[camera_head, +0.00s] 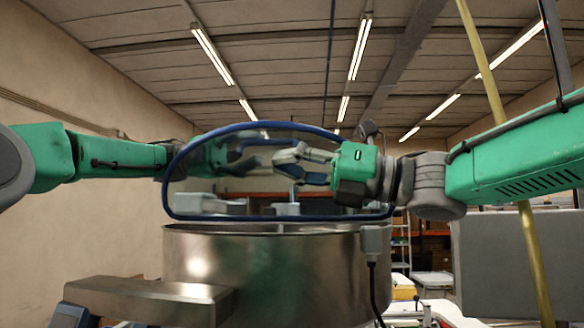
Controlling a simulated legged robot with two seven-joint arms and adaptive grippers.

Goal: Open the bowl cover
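The bowl cover (290,217) is a clear panel with a blue rim, standing raised above the large metal bowl (270,265). My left gripper (258,156) shows hazily through the clear panel, so it is behind the cover. Its fingers look spread, with nothing seen between them. My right gripper (280,164) is in front of the panel's right half. Its grey fingers are apart and empty, pointing left. Its green body hides part of the right rim. Contact between either gripper and the cover cannot be told. The bowl's inside is hidden.
A grey box with a black cable (375,240) is fixed at the bowl's right side. A metal ledge (150,298) juts out at the front left. A yellow pole (531,250) and a grey panel (500,265) stand at the right. Shelving is behind.

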